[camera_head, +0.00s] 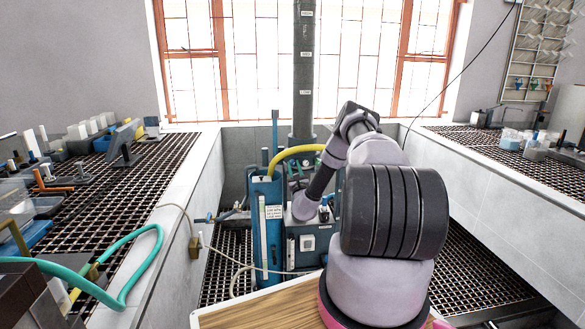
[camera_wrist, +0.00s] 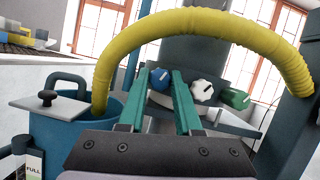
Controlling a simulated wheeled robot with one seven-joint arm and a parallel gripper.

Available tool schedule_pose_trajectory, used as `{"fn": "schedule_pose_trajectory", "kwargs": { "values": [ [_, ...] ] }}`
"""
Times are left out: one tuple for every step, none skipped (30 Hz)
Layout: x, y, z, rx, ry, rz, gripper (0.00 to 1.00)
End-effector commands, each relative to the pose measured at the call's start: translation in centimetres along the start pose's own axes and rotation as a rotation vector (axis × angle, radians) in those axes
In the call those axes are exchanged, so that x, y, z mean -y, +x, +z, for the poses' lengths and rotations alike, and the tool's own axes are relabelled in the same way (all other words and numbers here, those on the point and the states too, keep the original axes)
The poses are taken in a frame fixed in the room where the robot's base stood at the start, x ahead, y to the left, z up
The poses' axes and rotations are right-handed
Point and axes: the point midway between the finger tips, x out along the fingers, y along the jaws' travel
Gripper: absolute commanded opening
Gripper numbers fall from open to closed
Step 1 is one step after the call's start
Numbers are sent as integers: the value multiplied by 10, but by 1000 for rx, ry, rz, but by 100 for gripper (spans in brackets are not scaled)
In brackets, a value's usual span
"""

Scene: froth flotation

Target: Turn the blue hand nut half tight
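In the wrist view, the blue hand nut (camera_wrist: 160,79) is a round knob with a pale mark on its face. It is at the left end of a row with a white knob (camera_wrist: 202,90) and a green knob (camera_wrist: 236,99). My gripper (camera_wrist: 160,72) has two long green fingers set apart, and the blue nut shows in the gap between their tips. The finger edges lie very near the nut's sides; I cannot tell whether they touch it. In the head view, my arm reaches down to the blue machine (camera_head: 267,225), and my fingers and the nut cannot be made out.
A yellow hose (camera_wrist: 200,22) arches over the knobs. A blue tank (camera_wrist: 70,130) with a black-knobbed lid stands at left. In the head view, grated benches (camera_head: 130,180) flank the machine, with a green hose (camera_head: 140,240) on the left one. A wooden board (camera_head: 255,312) lies in front.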

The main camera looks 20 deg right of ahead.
Motion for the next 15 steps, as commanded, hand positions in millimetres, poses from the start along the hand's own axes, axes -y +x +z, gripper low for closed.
{"fn": "schedule_pose_trajectory", "kwargs": {
  "values": [
    [-1, 0, 0, 0, 1, 1, 0],
    [-1, 0, 0, 0, 1, 1, 0],
    [-1, 0, 0, 0, 2, 1, 0],
    [-1, 0, 0, 0, 4, 0, 0],
    [-1, 0, 0, 0, 6, -1, 0],
    [-1, 0, 0, 0, 12, -3, 0],
    [-1, 0, 0, 0, 17, -5, 0],
    [-1, 0, 0, 0, 24, -8, 0],
    [-1, 0, 0, 0, 35, -12, 0],
    [-1, 0, 0, 0, 45, -16, 0],
    [-2, 0, 0, 0, 56, -21, 0],
    [-2, 0, 0, 0, 73, -28, 0],
    [-2, 0, 0, 0, 89, -34, 0],
    [-2, 0, 0, 0, 106, -41, 0],
    [-3, 0, 0, 0, 131, -51, 0]
  ]
}}
